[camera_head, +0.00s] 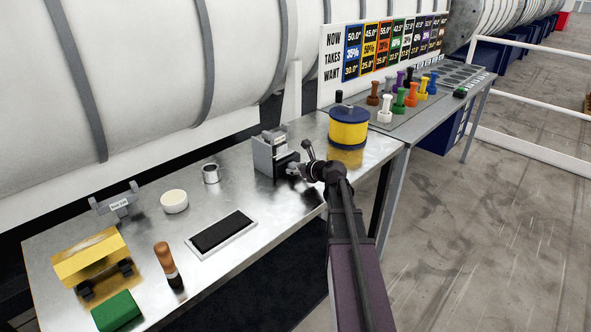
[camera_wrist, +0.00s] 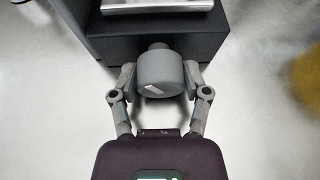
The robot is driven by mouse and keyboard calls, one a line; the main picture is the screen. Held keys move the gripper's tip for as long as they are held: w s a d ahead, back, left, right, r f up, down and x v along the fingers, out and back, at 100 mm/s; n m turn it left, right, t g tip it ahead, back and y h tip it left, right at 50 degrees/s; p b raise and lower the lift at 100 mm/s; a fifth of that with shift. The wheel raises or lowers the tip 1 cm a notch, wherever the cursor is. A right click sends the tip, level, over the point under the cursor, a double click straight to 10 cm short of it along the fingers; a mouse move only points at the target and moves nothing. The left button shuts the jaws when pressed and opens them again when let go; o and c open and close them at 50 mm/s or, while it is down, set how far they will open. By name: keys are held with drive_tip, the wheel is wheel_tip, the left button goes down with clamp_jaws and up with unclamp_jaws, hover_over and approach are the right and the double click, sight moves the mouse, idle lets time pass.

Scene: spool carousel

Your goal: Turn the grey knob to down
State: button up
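The grey knob (camera_wrist: 161,76) stands out from the front of a dark box (camera_wrist: 105,48) in the wrist view. It carries a short, slanted white mark near the middle of its near side. My gripper (camera_wrist: 160,80) has one finger on each side of the knob, with no clear gap at either pad, so it looks shut on it. In the head view my gripper (camera_head: 293,170) is at the front of the grey box device (camera_head: 263,155) on the metal table.
On the table (camera_head: 150,235) are a yellow-and-blue spool (camera_head: 348,130), a dark framed pad (camera_head: 222,232), a white round dish (camera_head: 174,201), a metal cup (camera_head: 210,173) and a green block (camera_head: 117,311). A side table at right holds several coloured pegs. Floor at right is clear.

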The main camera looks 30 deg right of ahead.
drive_tip(key=c, duration=0.4)
drive_tip(key=shift+n+t+h+b, duration=0.3)
drive_tip(key=shift+n+h, duration=0.4)
drive_tip(key=shift+n, duration=0.4)
drive_tip(key=o, duration=1.2)
drive_tip(key=shift+c, duration=0.2)
drive_tip(key=shift+m, duration=0.3)
